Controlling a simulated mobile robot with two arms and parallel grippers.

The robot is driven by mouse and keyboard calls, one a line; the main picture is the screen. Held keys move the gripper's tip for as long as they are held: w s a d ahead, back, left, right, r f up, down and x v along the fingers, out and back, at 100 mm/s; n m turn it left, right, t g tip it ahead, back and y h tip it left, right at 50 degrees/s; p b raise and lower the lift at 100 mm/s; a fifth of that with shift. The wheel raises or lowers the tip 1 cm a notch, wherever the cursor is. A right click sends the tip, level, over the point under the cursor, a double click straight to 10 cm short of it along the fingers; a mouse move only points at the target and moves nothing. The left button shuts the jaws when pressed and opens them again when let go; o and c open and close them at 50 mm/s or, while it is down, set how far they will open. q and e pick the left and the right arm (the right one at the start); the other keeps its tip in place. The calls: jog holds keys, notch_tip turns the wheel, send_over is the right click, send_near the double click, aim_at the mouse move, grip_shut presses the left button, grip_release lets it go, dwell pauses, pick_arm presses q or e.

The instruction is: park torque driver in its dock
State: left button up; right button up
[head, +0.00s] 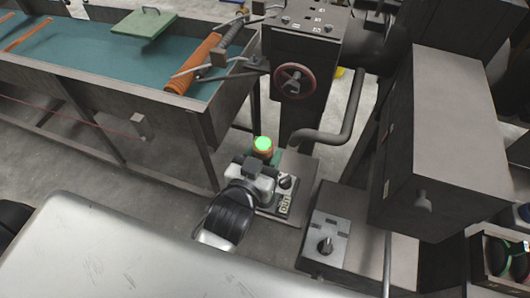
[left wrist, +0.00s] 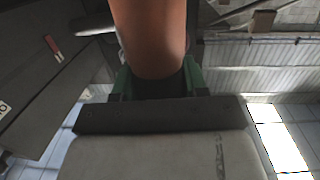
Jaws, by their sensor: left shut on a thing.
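I cannot make out for certain which part is the dock. My right gripper is not in view.
A teal-topped bench (head: 90,48) holds an orange roller (head: 195,64) and a green plate (head: 143,23). A dark column with a red handwheel (head: 295,81), a bent pipe (head: 343,125) and a large grey box (head: 445,130) crowd the right. A knob panel (head: 325,240) stands low in front.

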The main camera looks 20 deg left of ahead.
pick_arm(q)
jog(key=shift+f+b, duration=2.1)
jog(key=shift+f, duration=1.1)
dwell(2.6)
jog(key=o, duration=1.1)
jog(key=shift+o, duration=0.4)
jog(key=shift+f, duration=0.1)
jog(key=shift+s, duration=0.1)
jog(key=s+a+r+b, duration=0.1)
jog(key=s+b, duration=0.1)
jog(key=s, duration=0.8)
jog(key=shift+s, duration=0.3)
jog(key=shift+a, duration=0.1)
